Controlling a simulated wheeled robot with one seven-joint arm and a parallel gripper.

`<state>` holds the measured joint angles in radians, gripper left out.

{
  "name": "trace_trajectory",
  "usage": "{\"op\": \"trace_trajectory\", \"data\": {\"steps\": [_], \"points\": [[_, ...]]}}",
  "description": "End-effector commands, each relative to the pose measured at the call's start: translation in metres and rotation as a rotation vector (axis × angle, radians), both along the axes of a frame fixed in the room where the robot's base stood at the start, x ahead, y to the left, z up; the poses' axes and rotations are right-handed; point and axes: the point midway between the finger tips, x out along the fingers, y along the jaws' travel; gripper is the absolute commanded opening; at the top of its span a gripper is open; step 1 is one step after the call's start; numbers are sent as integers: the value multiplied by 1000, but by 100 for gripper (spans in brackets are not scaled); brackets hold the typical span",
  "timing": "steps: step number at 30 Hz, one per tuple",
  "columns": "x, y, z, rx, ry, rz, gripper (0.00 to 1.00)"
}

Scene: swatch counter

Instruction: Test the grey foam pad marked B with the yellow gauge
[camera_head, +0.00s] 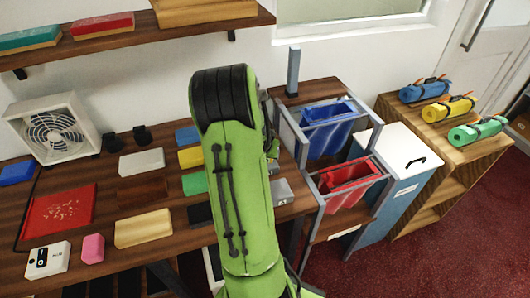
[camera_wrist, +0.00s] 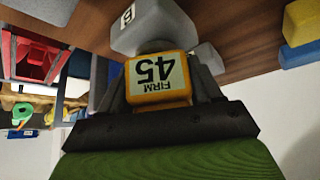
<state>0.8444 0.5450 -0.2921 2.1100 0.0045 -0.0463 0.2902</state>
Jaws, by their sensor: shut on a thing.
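My gripper (camera_wrist: 160,82) is shut on the yellow gauge (camera_wrist: 165,97) in the wrist view. The gauge's label reads "FIRM 45" and appears upside down. A grey foam pad marked B (camera_wrist: 158,28) is right by the gauge's far end; I cannot tell whether they touch. In the head view a grey pad (camera_head: 281,190) shows at the right end of the wooden counter, partly hidden by my green arm. My arm hides the gripper and the gauge there.
Blue, yellow and green blocks (camera_head: 192,184) lie left of my arm. Blue (camera_head: 327,128) and red (camera_head: 348,184) bins hang right of the counter.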

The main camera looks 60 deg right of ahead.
Motion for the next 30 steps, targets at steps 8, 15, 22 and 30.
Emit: {"op": "trace_trajectory", "data": {"steps": [8,15,22,30], "points": [[0,0,-3,-1,0,0,40],[0,0,-6,-1,0,0,40],[0,0,-8,-1,0,0,40],[0,0,-10,-1,0,0,40]]}}
